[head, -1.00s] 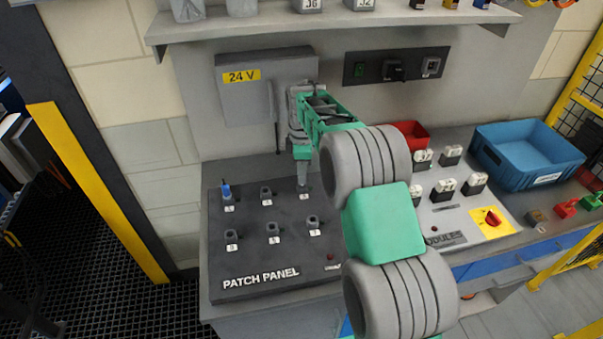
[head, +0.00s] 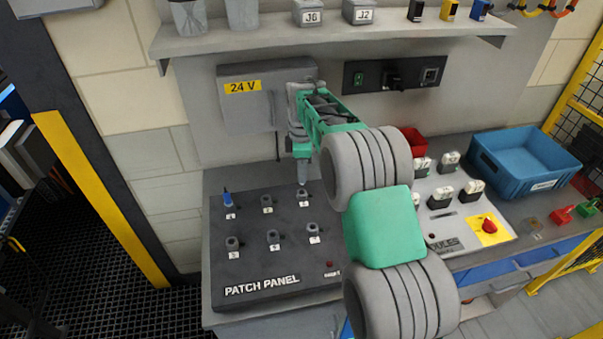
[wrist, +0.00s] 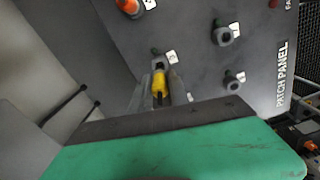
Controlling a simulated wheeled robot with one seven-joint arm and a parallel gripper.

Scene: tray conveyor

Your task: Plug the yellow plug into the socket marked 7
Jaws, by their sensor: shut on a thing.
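The yellow plug (wrist: 159,82) is held between the fingers of my gripper (wrist: 160,92), which is shut on it. In the head view my gripper (head: 303,178) is over the top right of the dark patch panel (head: 250,262); the plug is hidden there. In the wrist view a socket (wrist: 155,51) shows just beyond the plug, with a small white tag beside it. I cannot tell whether the plug touches any socket. Other panel sockets include one at the top middle (head: 267,203) and one at the lower right (head: 313,231). Their numbers are too small to read surely.
A blue plug (head: 227,198) stands in the top left socket. In the wrist view an orange connector (wrist: 128,6) shows near the top. A 24 V box (head: 240,105) is behind my gripper. A modules panel (head: 470,240) and blue bin (head: 515,180) are on the right.

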